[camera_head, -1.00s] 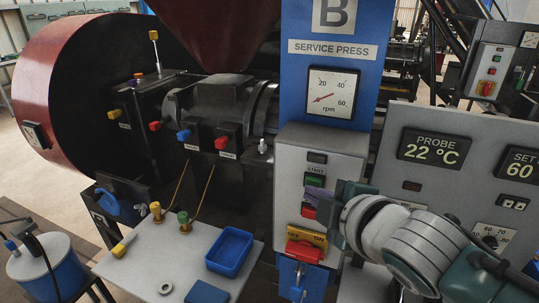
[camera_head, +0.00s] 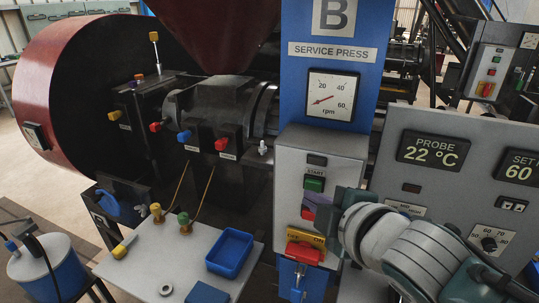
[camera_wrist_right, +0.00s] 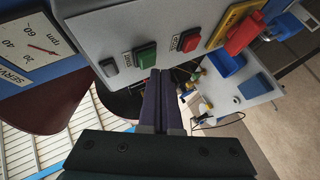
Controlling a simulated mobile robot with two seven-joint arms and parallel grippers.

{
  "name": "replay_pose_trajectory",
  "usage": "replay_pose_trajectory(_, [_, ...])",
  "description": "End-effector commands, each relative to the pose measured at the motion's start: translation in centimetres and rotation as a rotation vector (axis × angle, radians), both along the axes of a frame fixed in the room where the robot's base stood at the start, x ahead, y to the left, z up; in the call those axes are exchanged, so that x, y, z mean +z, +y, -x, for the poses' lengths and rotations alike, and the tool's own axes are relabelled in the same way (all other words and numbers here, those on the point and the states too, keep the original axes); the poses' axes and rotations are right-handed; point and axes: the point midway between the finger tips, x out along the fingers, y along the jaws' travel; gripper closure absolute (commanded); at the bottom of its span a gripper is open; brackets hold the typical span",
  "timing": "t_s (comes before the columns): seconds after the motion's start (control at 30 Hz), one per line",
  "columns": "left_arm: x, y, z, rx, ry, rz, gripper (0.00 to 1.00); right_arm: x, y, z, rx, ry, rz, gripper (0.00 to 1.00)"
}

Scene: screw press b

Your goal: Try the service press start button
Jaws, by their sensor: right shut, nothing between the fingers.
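The service press start button (camera_head: 314,183) is a green square under a START label on the grey control box (camera_head: 290,165). It also shows in the right wrist view (camera_wrist_right: 146,55). My right gripper (camera_head: 312,212) is shut and empty, in front of the box below the green button. In the right wrist view its purple fingers (camera_wrist_right: 159,76) lie together, tips just under the green button's image; I cannot tell whether they touch the panel. The red stop button (camera_wrist_right: 188,40) sits beside the green one; in the head view my fingers cover most of it. My left gripper is out of view.
Below the buttons is a red rotary handle (camera_head: 304,252) on a yellow plate, with a blue padlock (camera_head: 299,278) under it. A probe panel (camera_head: 400,180) stands close on the right. A table (camera_head: 150,275) with a blue tray (camera_head: 230,252) is lower left.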

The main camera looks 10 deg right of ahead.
Motion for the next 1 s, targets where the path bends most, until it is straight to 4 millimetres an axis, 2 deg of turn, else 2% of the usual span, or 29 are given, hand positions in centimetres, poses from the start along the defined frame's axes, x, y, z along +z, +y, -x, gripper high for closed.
replay_pose_trajectory(0.43, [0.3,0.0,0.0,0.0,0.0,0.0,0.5,0.0,0.4,0.6,0.001,0.001,-0.001,1.0])
replay_pose_trajectory(0.8, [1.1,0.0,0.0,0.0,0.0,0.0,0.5,0.0,2.4,3.5,0.001,0.001,-0.004,1.0])
replay_pose_trajectory(1.0, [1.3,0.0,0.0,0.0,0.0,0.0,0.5,0.1,3.0,4.4,0.0,-0.001,0.0,1.0])
